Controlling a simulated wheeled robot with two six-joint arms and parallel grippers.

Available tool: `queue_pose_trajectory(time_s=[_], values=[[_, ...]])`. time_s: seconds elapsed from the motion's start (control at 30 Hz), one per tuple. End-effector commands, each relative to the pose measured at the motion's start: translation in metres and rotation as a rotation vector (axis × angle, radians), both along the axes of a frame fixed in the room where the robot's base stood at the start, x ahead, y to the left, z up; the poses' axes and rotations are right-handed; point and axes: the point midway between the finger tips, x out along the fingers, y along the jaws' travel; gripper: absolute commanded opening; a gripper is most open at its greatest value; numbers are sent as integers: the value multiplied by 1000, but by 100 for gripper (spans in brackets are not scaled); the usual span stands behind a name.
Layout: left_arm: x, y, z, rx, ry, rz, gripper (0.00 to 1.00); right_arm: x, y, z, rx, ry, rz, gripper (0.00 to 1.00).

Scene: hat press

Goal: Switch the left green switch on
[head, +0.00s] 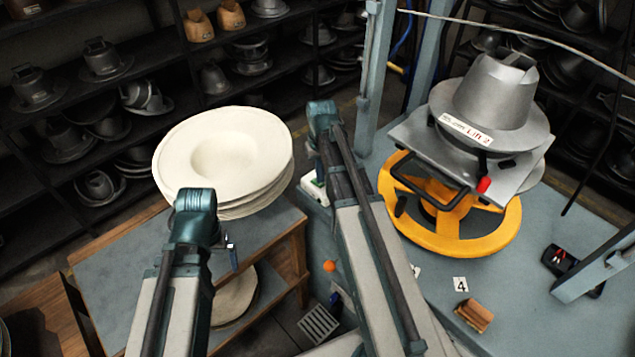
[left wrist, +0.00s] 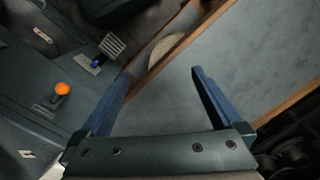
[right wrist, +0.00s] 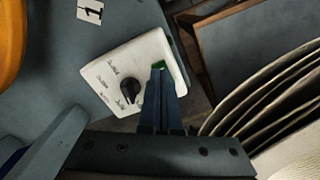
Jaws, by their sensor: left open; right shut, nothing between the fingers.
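A white control box (right wrist: 125,80) with a black knob (right wrist: 130,92) shows in the right wrist view. A small green switch (right wrist: 159,65) sits near its edge, largely hidden by my right gripper's fingertips. The box also shows in the head view (head: 311,190), partly behind my right arm. My right gripper (right wrist: 158,70) is shut and empty, its tips over or at the green switch; I cannot tell whether they touch it. My left gripper (left wrist: 161,74) is open and empty above the wooden-edged table (left wrist: 262,60). No second green switch is clearly visible.
A stack of cream hat blanks (head: 225,155) stands on the table, close to the box's right in the right wrist view. A yellow wheel-shaped base (head: 460,235) under a grey press is right of my right arm. An orange knob (head: 329,266) is below the box.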

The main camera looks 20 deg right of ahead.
Motion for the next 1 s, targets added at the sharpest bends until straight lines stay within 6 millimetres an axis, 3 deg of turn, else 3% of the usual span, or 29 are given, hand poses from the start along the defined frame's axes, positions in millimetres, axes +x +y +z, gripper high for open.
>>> queue_pose_trajectory(time_s=[1.0], values=[[0,0,-15,0,0,0,100,0,0,-15,0,0,0,0]])
